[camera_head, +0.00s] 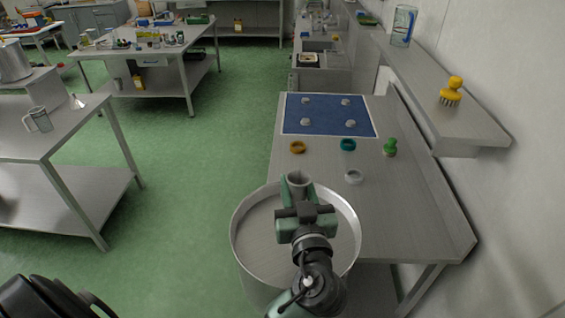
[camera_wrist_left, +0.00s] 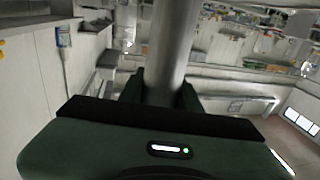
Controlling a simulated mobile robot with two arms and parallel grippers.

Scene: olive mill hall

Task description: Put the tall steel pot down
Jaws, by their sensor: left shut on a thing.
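The tall steel pot (camera_head: 298,178) is a narrow grey cylinder in my left gripper (camera_head: 298,193). In the head view its open top shows just beyond the gripper, and its lower part is hidden. In the left wrist view the pot (camera_wrist_left: 173,45) stands as a plain steel column between the two dark green fingers. The left gripper is shut on it. In the head view, the pot overlaps the far rim of a large round steel vessel (camera_head: 240,241); I cannot tell its height above it. My right gripper is not in view.
The steel table (camera_head: 420,225) carries a blue mat (camera_head: 326,116) with several grey discs, a yellow ring (camera_head: 297,147), a teal ring (camera_head: 348,145), a pale ring (camera_head: 353,176) and a green-handled piece (camera_head: 390,148). A wall shelf (camera_head: 440,122) overhangs the right. Its front right is bare.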

